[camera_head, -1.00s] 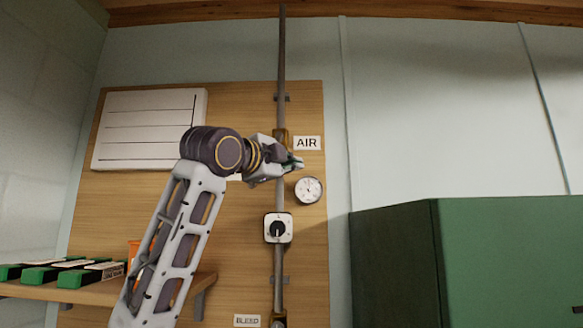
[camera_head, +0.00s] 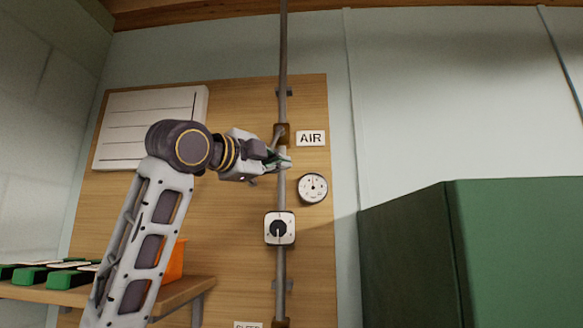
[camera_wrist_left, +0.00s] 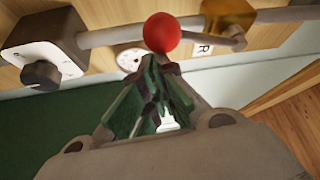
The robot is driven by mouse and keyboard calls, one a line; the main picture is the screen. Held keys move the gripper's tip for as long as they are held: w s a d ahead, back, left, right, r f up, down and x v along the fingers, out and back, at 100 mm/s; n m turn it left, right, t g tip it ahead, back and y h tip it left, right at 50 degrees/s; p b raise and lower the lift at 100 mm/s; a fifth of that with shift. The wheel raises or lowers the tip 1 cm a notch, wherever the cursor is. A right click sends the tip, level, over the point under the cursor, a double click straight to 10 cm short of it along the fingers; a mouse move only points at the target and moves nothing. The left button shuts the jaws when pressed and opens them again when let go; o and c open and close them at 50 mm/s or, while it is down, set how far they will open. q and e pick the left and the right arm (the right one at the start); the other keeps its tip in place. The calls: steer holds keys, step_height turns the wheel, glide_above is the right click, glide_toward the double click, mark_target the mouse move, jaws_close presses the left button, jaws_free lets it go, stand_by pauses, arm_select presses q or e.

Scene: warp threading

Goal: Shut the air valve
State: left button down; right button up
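The AIR valve has a brass body (camera_head: 281,134) on the vertical pipe, left of the AIR label (camera_head: 311,139). In the left wrist view its brass body (camera_wrist_left: 228,14) carries a lever (camera_wrist_left: 212,36) ending in a red ball knob (camera_wrist_left: 162,33). The lever lies roughly along the pipe. In the head view the knob is hidden by my gripper. My left gripper (camera_head: 284,162) is just below the brass body, in front of the pipe. Its fingertips (camera_wrist_left: 156,64) look closed together, with the knob just beyond them; contact is unclear. My right gripper is out of view.
A round gauge (camera_head: 312,188) and a black-knobbed switch box (camera_head: 279,229) sit below the valve. A green cabinet (camera_head: 400,250) stands at right. A shelf (camera_head: 180,292) with an orange bin (camera_head: 172,262) is at lower left.

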arm_select(q)
steer(key=a+r+m+g+y+p, duration=0.2)
steer(key=a+r+m, duration=0.4)
steer(key=a, duration=0.3)
steer(key=shift+s+r+g, duration=0.2)
steer(key=shift+r+g, duration=0.1)
steer(key=shift+r, duration=0.35)
stand_by(0.9)
